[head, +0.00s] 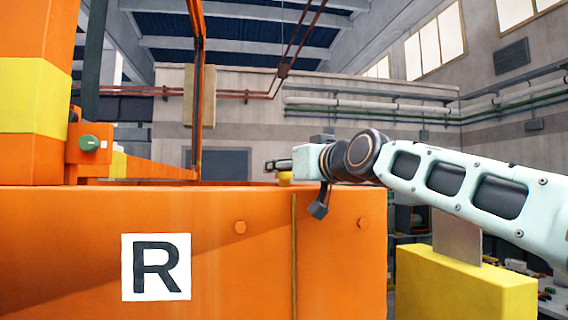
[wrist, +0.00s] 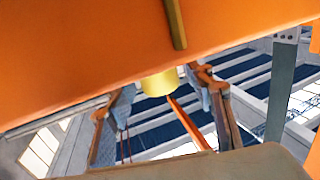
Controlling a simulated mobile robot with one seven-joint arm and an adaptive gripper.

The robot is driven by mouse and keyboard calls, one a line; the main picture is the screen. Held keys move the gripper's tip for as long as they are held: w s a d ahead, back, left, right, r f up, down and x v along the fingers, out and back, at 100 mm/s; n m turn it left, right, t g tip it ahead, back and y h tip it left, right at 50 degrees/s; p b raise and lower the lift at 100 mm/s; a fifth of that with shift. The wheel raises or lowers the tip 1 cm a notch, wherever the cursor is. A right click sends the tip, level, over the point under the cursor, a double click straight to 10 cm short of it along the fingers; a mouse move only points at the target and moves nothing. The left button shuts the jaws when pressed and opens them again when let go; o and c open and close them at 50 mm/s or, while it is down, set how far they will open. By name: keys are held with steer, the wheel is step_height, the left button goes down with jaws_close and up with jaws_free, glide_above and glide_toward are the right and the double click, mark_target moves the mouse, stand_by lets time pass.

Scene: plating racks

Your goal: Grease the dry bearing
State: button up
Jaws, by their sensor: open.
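A large orange housing (head: 80,240) with a white R plate (head: 156,267) fills the lower left of the head view. A small yellow cylinder (head: 285,177) stands at its top edge, above a thin brass-coloured strip (head: 294,240). In the wrist view the yellow cylinder (wrist: 158,83) shows against the orange face, with the strip (wrist: 175,22) beside it. My gripper (head: 277,165) is level, just above the housing's top edge. In the wrist view its open fingers (wrist: 160,90) appear on either side of the cylinder; contact cannot be told. No bearing or grease tool is clearly identifiable.
A green knob (head: 89,143) on an orange block and a tall orange post (head: 35,100) stand at left. A yellow block (head: 465,283) with a grey plate stands at lower right, below my arm. A bench with small parts lies behind it. Space above the housing looks open.

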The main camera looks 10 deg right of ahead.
steer(key=shift+w+a, duration=0.15)
steer(key=shift+w, duration=0.45)
steer(key=shift+c, duration=0.2)
steer(key=c, duration=1.2)
steer(key=shift+o, duration=0.2)
steer(key=m+h+b, duration=0.1)
steer(key=b, duration=0.1)
steer(key=m+h+b, duration=0.1)
steer(key=h+b, duration=0.1)
steer(key=shift+f+t, duration=0.25)
steer(key=shift+t, duration=0.05)
steer(key=m+h+b, duration=0.2)
steer(key=h+b, duration=0.2)
steer(key=b, duration=0.2)
steer(key=shift+m+b, duration=0.3)
steer(key=shift+b, duration=0.05)
